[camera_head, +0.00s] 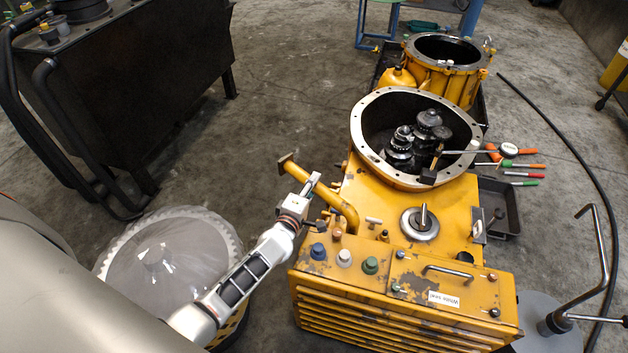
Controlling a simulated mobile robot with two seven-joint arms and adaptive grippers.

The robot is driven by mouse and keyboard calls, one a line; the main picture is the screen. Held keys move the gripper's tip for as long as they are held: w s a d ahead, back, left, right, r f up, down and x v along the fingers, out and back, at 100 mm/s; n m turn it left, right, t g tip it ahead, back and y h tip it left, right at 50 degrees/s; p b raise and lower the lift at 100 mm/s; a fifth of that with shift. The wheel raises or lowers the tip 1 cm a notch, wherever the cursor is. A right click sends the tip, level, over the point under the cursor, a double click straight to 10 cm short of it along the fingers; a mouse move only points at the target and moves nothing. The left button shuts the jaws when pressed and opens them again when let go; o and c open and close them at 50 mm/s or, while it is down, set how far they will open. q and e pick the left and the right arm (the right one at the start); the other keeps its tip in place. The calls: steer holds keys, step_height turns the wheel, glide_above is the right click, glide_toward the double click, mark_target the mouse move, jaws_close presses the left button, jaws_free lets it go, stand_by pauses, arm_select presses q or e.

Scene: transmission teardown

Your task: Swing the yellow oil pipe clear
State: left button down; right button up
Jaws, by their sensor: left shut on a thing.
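The yellow oil pipe (339,204) runs along the left side of the yellow transmission housing (380,205). Its flanged free end points up and left over the floor, and its lower end curves down toward the top of the yellow cabinet. My left gripper (313,185) reaches in from the lower left and is shut on the pipe near its middle. The gripper hides part of the pipe, and the exact finger contact is small in the picture. My right gripper is not in view.
A round housing opening (440,178) with dark gears inside lies right of the pipe. A cabinet (405,312) with coloured knobs stands in front. A clear-topped drum (165,250) is under my left arm. Bare floor (270,110) lies left of the pipe's free end.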

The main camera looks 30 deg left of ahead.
arm_select(q)
steer(key=shift+s+a+r+n+y+p, duration=0.1)
steer(key=shift+s+a+n+y+p, duration=0.2)
steer(key=shift+s+n+y, duration=0.2)
steer(key=c, duration=1.6)
jaws_free()
steer(key=shift+c, duration=0.2)
steer(key=shift+d, duration=0.1)
steer(key=v, duration=1.2)
steer(key=shift+r, duration=0.1)
